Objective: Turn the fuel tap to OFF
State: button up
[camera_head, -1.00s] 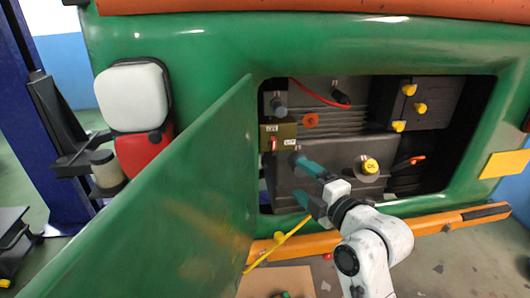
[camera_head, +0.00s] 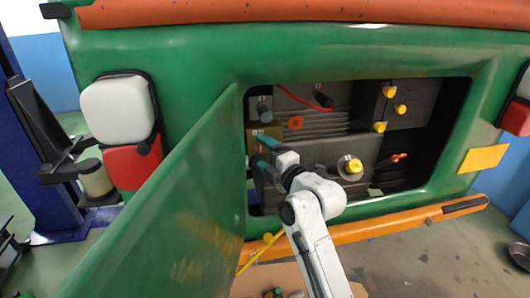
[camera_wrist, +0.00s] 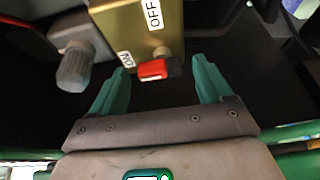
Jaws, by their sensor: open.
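The fuel tap is a brass-coloured block (camera_wrist: 145,25) with white ON and OFF labels, seen close up in the wrist view. Its short red lever (camera_wrist: 152,69) lies crosswise at the block's lower edge, its red part near the ON label. My gripper (camera_wrist: 158,78) is open, with one teal finger on each side of the lever and visible gaps to both. In the head view my gripper (camera_head: 262,153) reaches into the left of the engine bay, just below the tap block (camera_head: 256,130). The lever is mostly hidden there.
A grey knob (camera_wrist: 75,68) sits left of the tap in the wrist view. The open green door (camera_head: 165,200) stands close left of my arm. A yellow cap (camera_head: 350,166) and a red-tipped lever (camera_head: 398,157) lie to the right. An orange bumper (camera_head: 375,228) runs below the opening.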

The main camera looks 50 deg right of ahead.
jog(key=shift+w, duration=0.1)
jog(key=shift+c, duration=0.4)
jog(key=c, duration=1)
jog(key=shift+o, duration=0.2)
